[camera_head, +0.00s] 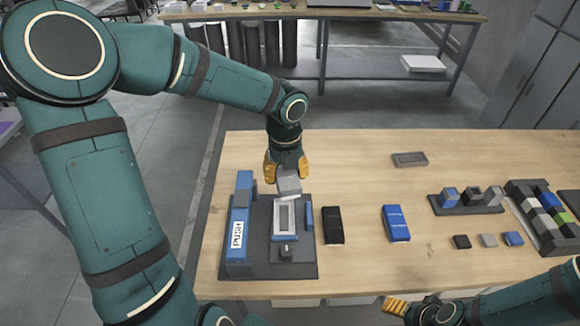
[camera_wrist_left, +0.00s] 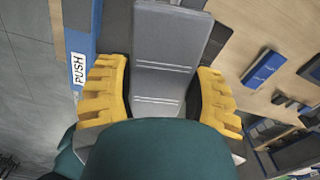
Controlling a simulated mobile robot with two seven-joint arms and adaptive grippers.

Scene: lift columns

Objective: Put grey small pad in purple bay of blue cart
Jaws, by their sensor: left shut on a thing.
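A grey small pad (camera_head: 488,240) lies flat on the table at the right, between a black pad (camera_head: 461,241) and a blue pad (camera_head: 513,239). My left gripper (camera_head: 287,172) is shut on a larger grey block (camera_head: 289,184), above the far end of the dark fixture. The left wrist view shows this grey block (camera_wrist_left: 164,60) between the yellow fingers (camera_wrist_left: 160,95). My right gripper (camera_head: 395,305) shows at the bottom edge, away from the pads; its jaw opening is unclear. I cannot make out a blue cart or a purple bay.
The dark fixture (camera_head: 300,266) carries a blue PUSH bar and a pale frame. A black box (camera_head: 333,225) and a blue box (camera_head: 396,223) stand right of it. A grey tray (camera_head: 410,159) lies behind. Block holders fill the right side.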

